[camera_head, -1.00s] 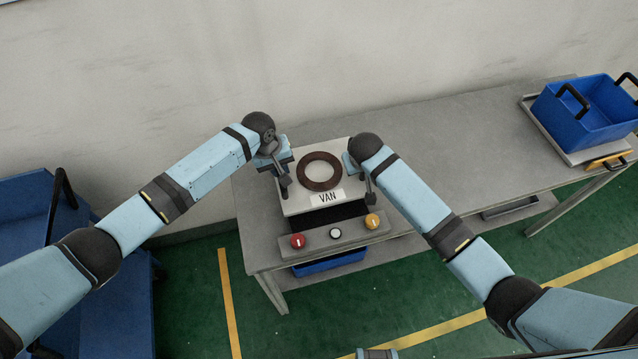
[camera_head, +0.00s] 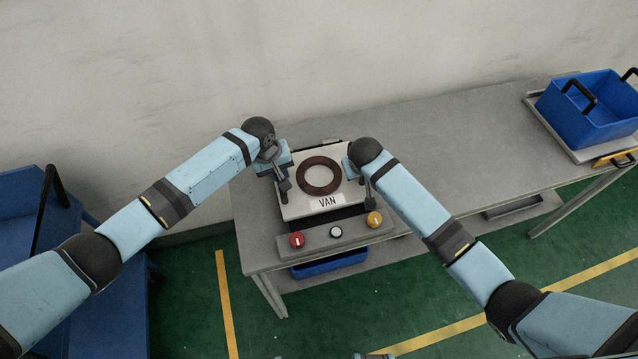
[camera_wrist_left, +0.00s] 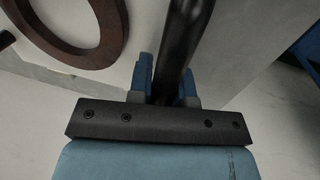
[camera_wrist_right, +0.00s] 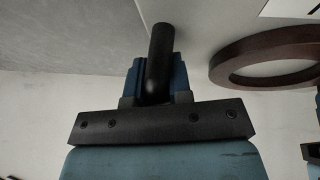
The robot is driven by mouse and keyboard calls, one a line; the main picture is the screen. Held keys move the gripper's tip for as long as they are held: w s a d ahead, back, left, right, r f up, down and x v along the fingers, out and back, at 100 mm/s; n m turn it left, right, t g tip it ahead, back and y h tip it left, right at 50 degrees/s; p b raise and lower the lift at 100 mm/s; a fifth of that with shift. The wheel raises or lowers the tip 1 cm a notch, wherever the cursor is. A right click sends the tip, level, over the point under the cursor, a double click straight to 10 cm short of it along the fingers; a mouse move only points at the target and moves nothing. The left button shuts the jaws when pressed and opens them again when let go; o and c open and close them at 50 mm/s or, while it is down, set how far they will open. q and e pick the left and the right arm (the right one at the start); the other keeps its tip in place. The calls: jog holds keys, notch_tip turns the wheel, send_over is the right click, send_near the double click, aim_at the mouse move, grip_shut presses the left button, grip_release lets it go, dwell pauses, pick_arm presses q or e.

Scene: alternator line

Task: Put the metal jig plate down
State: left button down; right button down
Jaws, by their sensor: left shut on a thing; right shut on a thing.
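The metal jig plate (camera_head: 297,208) is a pale plate with a brown ring (camera_head: 302,180) on it and a "VAN" label (camera_head: 327,202) at its front. It is at the left end of the grey bench, behind a button panel. My left gripper (camera_head: 284,178) is shut on a black bar handle (camera_wrist_left: 184,45) at the plate's left side. My right gripper (camera_head: 366,178) is shut on the matching black handle (camera_wrist_right: 159,60) at its right side. The ring also shows in the left wrist view (camera_wrist_left: 108,35) and right wrist view (camera_wrist_right: 225,68). I cannot tell whether the plate touches what lies under it.
The button panel (camera_head: 318,243) has a red, a white and a yellow button. A blue crate (camera_head: 590,115) stands on a tray at the bench's right end. The bench (camera_head: 450,140) between is clear. A blue cart (camera_head: 100,310) stands at the left, a wall behind.

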pick_arm(q)
jog(key=shift+w+a+f+b, duration=0.1)
jog(key=shift+w+f+b, duration=0.1)
jog(key=shift+f+b, duration=0.2)
pick_arm(e)
jog(key=shift+d+f, duration=0.1)
jog(key=shift+f, duration=0.45)
pick_arm(q)
jog(key=c, duration=1.2)
grip_release()
jog(key=shift+s, duration=0.1)
pick_arm(e)
jog(key=c, duration=1.2)
grip_release()
jog(key=shift+s, duration=0.1)
pick_arm(q)
jog(key=shift+o, duration=0.7)
jog(key=shift+s, duration=0.1)
pick_arm(e)
jog(key=shift+o, duration=0.8)
jog(key=shift+r, duration=0.1)
pick_arm(q)
jog(key=shift+s+r, duration=0.1)
